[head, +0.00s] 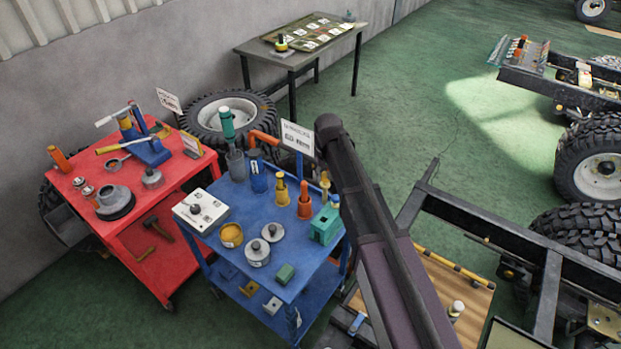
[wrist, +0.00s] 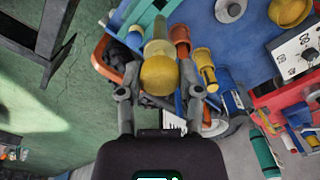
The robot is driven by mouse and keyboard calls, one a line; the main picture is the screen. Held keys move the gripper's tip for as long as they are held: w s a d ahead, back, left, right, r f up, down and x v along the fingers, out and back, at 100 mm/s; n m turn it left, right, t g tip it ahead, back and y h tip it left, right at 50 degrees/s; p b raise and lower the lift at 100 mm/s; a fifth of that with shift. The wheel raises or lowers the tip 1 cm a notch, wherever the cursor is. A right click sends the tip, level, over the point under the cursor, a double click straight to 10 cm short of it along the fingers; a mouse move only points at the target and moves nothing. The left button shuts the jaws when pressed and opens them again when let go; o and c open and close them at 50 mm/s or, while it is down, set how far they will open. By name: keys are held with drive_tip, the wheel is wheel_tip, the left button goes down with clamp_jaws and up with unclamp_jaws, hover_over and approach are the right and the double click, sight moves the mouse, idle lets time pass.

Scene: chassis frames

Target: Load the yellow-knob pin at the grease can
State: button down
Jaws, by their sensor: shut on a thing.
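In the wrist view my gripper (wrist: 159,92) is shut on the yellow-knob pin (wrist: 159,73). The round yellow knob sits between the fingers, and a paler shaft extends away beyond it. The pin is over the right part of the blue cart. An open round tin with yellow contents, which looks like the grease can (head: 231,235), stands on the cart's near left part. It also shows in the wrist view's upper right corner (wrist: 290,11), apart from my gripper. In the head view my arm hides most of the gripper.
The blue cart (head: 213,241) also carries a teal box (head: 325,225), an orange cone-like piece (head: 304,203), a yellow piece (head: 282,190), two grey lidded cans (head: 257,253) and a white box (head: 200,212). A red cart (head: 88,228) stands at left. A chassis frame (head: 480,220) lies right.

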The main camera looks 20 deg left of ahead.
sight(326, 185)
drive_tip(key=shift+f+b, duration=3.45)
drive_tip(key=shift+f, duration=0.05)
drive_tip(key=shift+d, duration=0.1)
